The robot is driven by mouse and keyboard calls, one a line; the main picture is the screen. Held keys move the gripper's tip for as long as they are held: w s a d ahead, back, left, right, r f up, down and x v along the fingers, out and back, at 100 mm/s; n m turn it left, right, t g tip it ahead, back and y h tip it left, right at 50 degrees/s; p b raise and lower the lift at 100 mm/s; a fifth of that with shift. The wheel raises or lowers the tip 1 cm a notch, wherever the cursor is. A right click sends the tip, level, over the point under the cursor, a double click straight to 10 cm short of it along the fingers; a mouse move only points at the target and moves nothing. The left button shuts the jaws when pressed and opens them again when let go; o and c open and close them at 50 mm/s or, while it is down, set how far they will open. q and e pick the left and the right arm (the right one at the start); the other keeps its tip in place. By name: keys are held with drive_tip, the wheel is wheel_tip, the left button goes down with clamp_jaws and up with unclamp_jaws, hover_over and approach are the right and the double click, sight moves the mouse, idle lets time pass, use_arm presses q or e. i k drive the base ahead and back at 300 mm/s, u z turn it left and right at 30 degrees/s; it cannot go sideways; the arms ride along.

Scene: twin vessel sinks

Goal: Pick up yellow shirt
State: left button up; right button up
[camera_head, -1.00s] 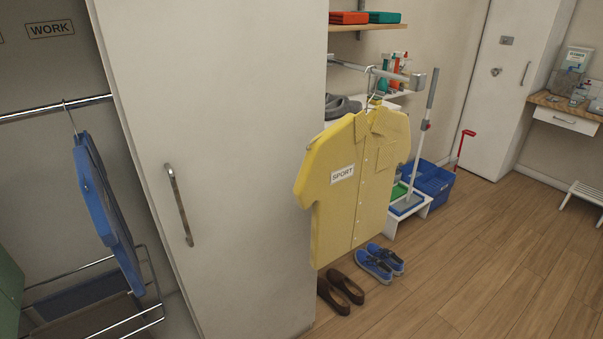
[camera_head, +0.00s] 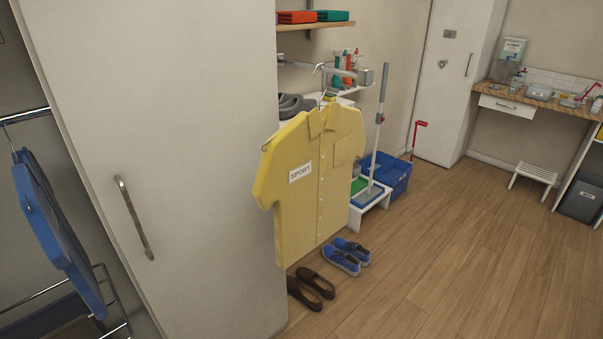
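The yellow shirt (camera_head: 297,205) hangs upright in the middle of the head view, with a white SPORT label on its chest. Its hanger hook (camera_head: 322,78) goes up to a short grey rail (camera_head: 340,72) beside the white cabinet. The shirt faces me and hangs above the floor. Neither of my grippers is in view, so their state is hidden.
A white cabinet door with a metal handle (camera_head: 133,217) stands left of the shirt. A blue garment (camera_head: 58,225) hangs at the far left. Brown shoes (camera_head: 311,288) and blue shoes (camera_head: 345,256) lie on the floor below. A mop (camera_head: 380,125) and blue bin (camera_head: 393,178) stand behind.

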sight(305, 168)
drive_tip(key=z, duration=0.7)
drive_tip(key=k, duration=1.05)
drive_tip(key=z, duration=1.05)
drive_tip(key=i, duration=1.95)
drive_tip(key=u, duration=1.45)
drive_tip(key=i, duration=1.05)
drive_tip(key=u, duration=1.2)
